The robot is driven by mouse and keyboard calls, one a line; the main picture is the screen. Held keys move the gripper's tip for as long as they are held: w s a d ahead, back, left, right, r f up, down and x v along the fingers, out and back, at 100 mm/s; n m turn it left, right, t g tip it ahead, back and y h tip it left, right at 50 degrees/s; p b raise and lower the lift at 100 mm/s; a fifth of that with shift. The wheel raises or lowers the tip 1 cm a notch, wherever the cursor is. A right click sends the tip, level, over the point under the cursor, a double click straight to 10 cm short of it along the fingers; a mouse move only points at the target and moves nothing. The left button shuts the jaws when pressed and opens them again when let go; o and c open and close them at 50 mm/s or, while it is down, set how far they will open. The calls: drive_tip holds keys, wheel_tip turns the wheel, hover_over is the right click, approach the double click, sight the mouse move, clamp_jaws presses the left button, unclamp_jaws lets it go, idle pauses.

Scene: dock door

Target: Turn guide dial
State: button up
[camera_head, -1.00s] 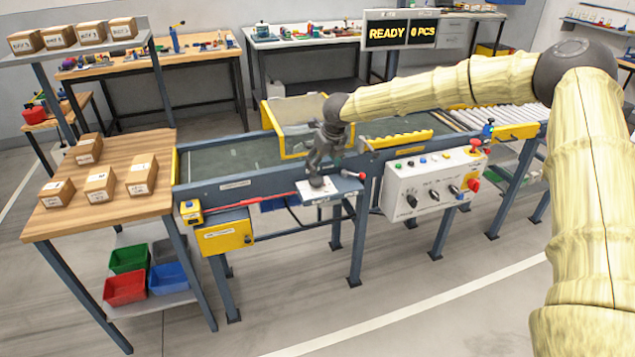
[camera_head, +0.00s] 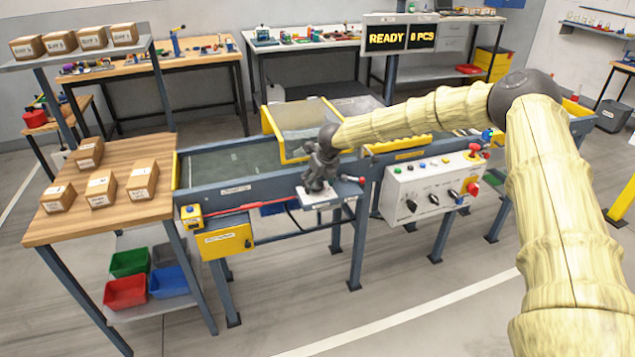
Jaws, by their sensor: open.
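My gripper (camera_head: 315,186) points down at the small white-labelled plate (camera_head: 338,195) on the near side of the conveyor. Its fingers are dark and small in this view, open, low over the left part of the plate. The guide dial cannot be made out; my gripper covers that part of the plate, and I cannot tell whether the fingers touch anything there. A small red-tipped piece (camera_head: 362,180) sticks out at the plate's right end.
A white control box (camera_head: 430,188) with knobs and buttons is right of the plate. The conveyor (camera_head: 225,165) runs behind, with a yellow-edged guard (camera_head: 297,120). A wooden table (camera_head: 110,215) with cartons stands left. The floor in front is clear.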

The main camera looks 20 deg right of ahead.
drive_tip(key=shift+f, duration=0.2)
drive_tip(key=c, duration=1)
drive_tip(key=shift+r, duration=0.1)
drive_tip(key=shift+n+p, duration=0.3)
drive_tip(key=shift+p, duration=0.25)
drive_tip(key=shift+d+n+y+p, duration=0.1)
drive_tip(key=shift+n+y+p, duration=0.3)
drive_tip(key=shift+n+p, duration=0.5)
